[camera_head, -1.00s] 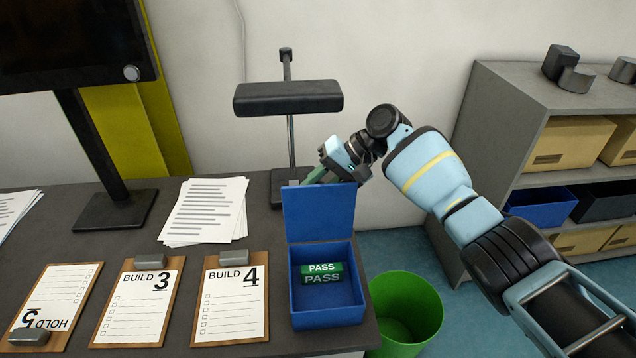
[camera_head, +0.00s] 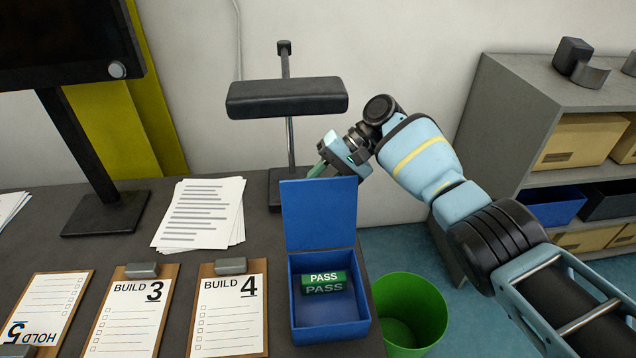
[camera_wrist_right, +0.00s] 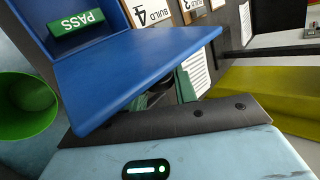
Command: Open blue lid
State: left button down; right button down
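The blue box (camera_head: 362,325) stands at the right end of the dark desk. Its blue lid (camera_head: 318,214) stands open and upright at the box's back edge; it also shows large in the right wrist view (camera_wrist_right: 130,75). A green PASS block (camera_head: 323,281) lies inside the box. My right gripper (camera_head: 323,168) is behind the lid's top edge, with its green fingers partly hidden by the lid. I cannot tell whether it touches the lid or how far apart its fingers are. My left gripper is not in view.
Clipboards marked BUILD 4 (camera_head: 228,315), BUILD 3 (camera_head: 128,318) and HOLD 5 (camera_head: 48,310) lie left of the box. A lamp (camera_head: 287,98) stands behind it. A green bin (camera_head: 410,315) stands on the floor to the right, near a grey shelf (camera_head: 500,130).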

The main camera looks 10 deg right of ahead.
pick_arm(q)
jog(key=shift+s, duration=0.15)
pick_arm(e)
jog(key=c, duration=1.1)
grip_release()
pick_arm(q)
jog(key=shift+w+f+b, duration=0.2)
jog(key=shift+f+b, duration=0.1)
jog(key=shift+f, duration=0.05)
pick_arm(e)
jog(key=shift+v, duration=3.9)
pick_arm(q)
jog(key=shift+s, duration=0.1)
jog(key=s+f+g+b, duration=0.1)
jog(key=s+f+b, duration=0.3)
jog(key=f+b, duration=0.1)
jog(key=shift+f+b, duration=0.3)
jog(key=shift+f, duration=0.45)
pick_arm(e)
jog(key=v, duration=0.9)
jog(key=shift+w+f, duration=0.1)
jog(key=shift+w, duration=0.2)
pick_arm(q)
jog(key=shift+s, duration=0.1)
